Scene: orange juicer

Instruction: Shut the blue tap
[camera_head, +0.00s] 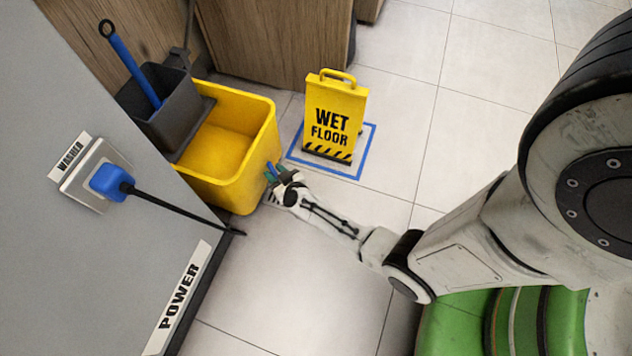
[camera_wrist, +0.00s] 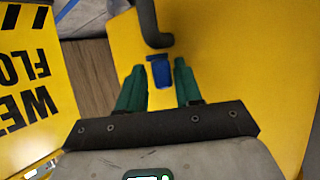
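The blue tap (camera_wrist: 160,72) shows in the wrist view as a small blue handle against the yellow side of the mop bucket (camera_wrist: 235,60). A dark bent pipe (camera_wrist: 150,25) is just above it in that view. My gripper (camera_wrist: 158,75) has its two green fingers apart, one on each side of the blue tap, with a gap visible on both sides. In the head view my gripper (camera_head: 275,174) is at the right side of the yellow bucket (camera_head: 262,130), with a small bit of blue by its fingers. How deep the tap lies between the fingers is unclear.
A yellow wet floor sign (camera_head: 335,115) stands on a blue taped square (camera_head: 368,150) beside the bucket. A grey cabinet with a blue plug (camera_head: 110,182) and a black cord (camera_head: 180,208) is at left. Tiled floor (camera_head: 270,270) in front is clear.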

